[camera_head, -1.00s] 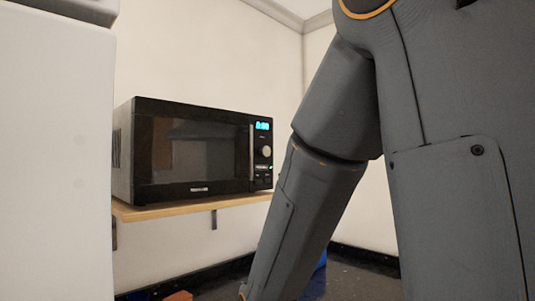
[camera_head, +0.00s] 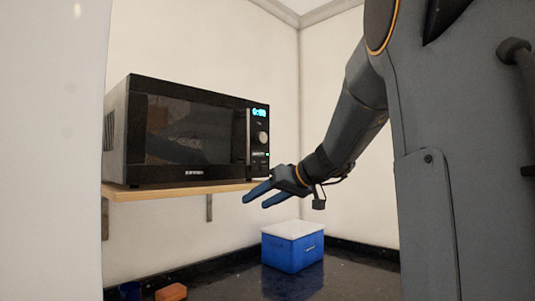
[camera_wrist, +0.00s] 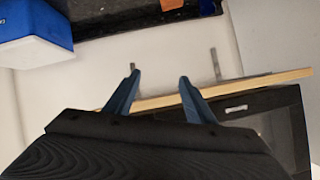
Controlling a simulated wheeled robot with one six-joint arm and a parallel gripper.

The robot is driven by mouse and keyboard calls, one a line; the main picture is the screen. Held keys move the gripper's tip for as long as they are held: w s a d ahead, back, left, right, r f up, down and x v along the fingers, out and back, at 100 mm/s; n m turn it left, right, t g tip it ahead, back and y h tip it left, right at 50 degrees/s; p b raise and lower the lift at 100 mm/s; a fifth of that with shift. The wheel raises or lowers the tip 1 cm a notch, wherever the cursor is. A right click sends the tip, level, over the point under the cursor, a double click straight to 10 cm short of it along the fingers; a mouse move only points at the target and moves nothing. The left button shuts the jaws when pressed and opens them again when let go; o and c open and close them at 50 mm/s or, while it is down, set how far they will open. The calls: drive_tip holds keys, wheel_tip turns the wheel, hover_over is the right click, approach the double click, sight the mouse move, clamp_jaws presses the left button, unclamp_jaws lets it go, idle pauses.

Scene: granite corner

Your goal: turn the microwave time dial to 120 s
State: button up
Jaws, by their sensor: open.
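The black microwave (camera_head: 185,135) stands on a wooden shelf, its door shut. Its round time dial (camera_head: 263,138) is on the control panel at the right, below a lit blue display (camera_head: 259,112) that seems to read 0:00. My gripper (camera_head: 255,198) is open and empty, in front of and below the panel, apart from the dial. In the wrist view the two blue fingers (camera_wrist: 159,75) are spread, with part of the microwave (camera_wrist: 275,115) at the lower right. The dial does not show in the wrist view.
The wooden shelf (camera_head: 150,192) has its front edge close to my fingers; it also shows in the wrist view (camera_wrist: 230,86). Below, a blue box with a white lid (camera_head: 291,250) and an orange block (camera_head: 171,292) sit on a dark surface. A white surface (camera_head: 50,150) fills the left edge.

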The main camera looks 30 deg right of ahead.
sight(264, 137)
drive_tip(key=d+r+n+t+b, duration=0.1)
drive_tip(key=d+r+t, duration=0.25)
drive_tip(key=r, duration=0.55)
drive_tip(key=d+r+n+t+b, duration=0.15)
drive_tip(key=d+r, duration=0.35)
drive_tip(key=r, duration=0.5)
drive_tip(key=shift+n+t+y, duration=0.25)
drive_tip(key=shift+t+y, duration=0.05)
drive_tip(key=p+x, duration=0.4)
drive_tip(key=x, duration=0.4)
drive_tip(key=shift+w+d, duration=0.1)
drive_tip(key=shift+w, duration=0.05)
drive_tip(key=shift+c, duration=0.2)
drive_tip(key=c, duration=1)
drive_tip(key=shift+o, duration=0.2)
drive_tip(key=shift+b, duration=0.45)
